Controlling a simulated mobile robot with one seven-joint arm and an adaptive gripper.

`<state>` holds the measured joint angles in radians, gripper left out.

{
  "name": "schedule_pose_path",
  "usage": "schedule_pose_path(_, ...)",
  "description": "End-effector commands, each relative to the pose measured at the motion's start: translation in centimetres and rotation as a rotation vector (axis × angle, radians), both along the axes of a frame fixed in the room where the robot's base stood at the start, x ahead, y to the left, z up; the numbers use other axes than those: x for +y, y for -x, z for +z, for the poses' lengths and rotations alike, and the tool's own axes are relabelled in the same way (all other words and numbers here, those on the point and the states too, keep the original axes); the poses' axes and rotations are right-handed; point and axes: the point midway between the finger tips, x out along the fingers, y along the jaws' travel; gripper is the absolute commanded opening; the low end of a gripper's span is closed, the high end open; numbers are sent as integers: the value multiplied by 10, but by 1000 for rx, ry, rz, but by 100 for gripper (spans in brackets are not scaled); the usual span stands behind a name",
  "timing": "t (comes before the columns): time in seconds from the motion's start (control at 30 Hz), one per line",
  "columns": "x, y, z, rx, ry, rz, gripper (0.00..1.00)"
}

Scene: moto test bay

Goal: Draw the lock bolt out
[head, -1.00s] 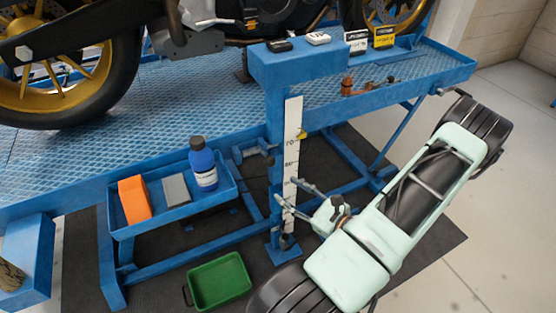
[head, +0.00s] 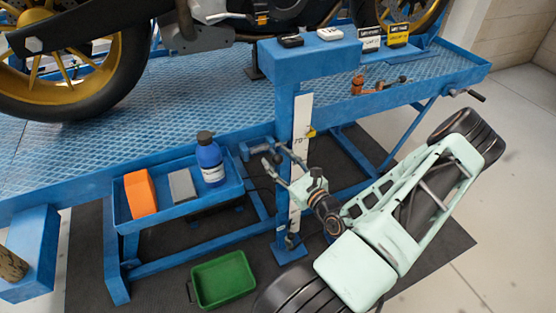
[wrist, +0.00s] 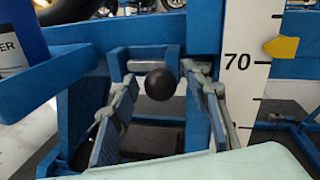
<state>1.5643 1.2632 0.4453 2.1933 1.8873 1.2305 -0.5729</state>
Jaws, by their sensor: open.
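The lock bolt shows in the wrist view as a round black knob (wrist: 160,84) with a short pale metal rod behind it, set in a blue bracket (wrist: 118,62) on the lift frame. My gripper (head: 272,153) is open in the head view, its fingers reaching toward the blue post at the bracket's height. In the wrist view one finger lies left of the knob and one right, with visible gaps on both sides. The knob stands between the fingers toward their far ends. I cannot make out the knob clearly in the head view.
A white scale (head: 301,125) with a yellow pointer (wrist: 281,47) stands right of the bracket. A blue side tray (head: 180,208) holds a blue bottle (head: 209,158), an orange block (head: 140,193) and a grey block. A green bin (head: 222,280) sits on the floor. The motorcycle stands above.

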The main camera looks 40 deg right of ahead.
Motion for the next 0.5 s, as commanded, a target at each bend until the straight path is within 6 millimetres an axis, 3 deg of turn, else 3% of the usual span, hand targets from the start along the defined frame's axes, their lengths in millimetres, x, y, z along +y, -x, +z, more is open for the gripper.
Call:
schedule_pose_path(0.27, 0, -2, 0, 1, 0, 0, 43)
schedule_pose_path(0.5, 0, -2, 0, 1, 0, 0, 19)
